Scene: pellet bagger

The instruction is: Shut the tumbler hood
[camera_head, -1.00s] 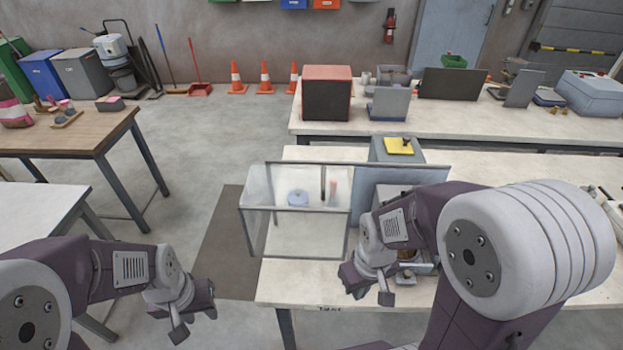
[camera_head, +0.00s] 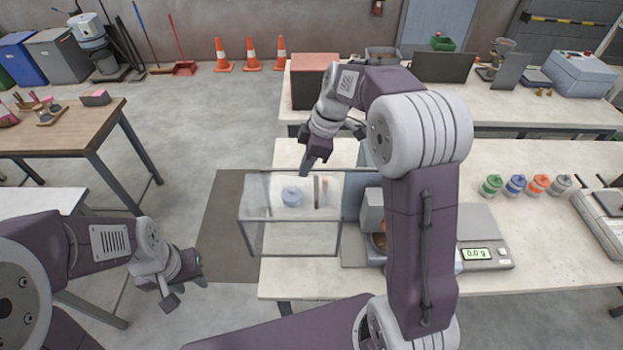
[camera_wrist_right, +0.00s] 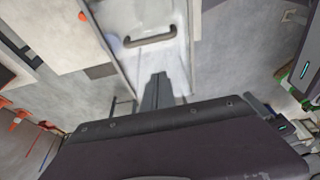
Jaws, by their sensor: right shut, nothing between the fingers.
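The tumbler hood (camera_head: 262,237) is a clear, dark-framed box at the left end of the near bench in the head view. A round blue part (camera_head: 292,196) shows through it, beside a dark upright bar (camera_head: 317,192). I cannot tell how far the hood is open. My right gripper (camera_head: 303,172) is shut and empty, pointing down at the hood's far edge; contact is unclear. In the right wrist view, its fingers (camera_wrist_right: 158,88) point toward a pale panel with a dark bar handle (camera_wrist_right: 150,39), with a gap between. My left gripper (camera_head: 186,292) hangs left of the bench, its fingers unclear.
My right arm hides part of the bench right of the hood. A scale (camera_head: 485,252) reading 0.0 g and several coloured jars (camera_head: 515,185) stand farther right. A red-topped box (camera_head: 305,95) is on the bench behind. Floor lies left of the bench.

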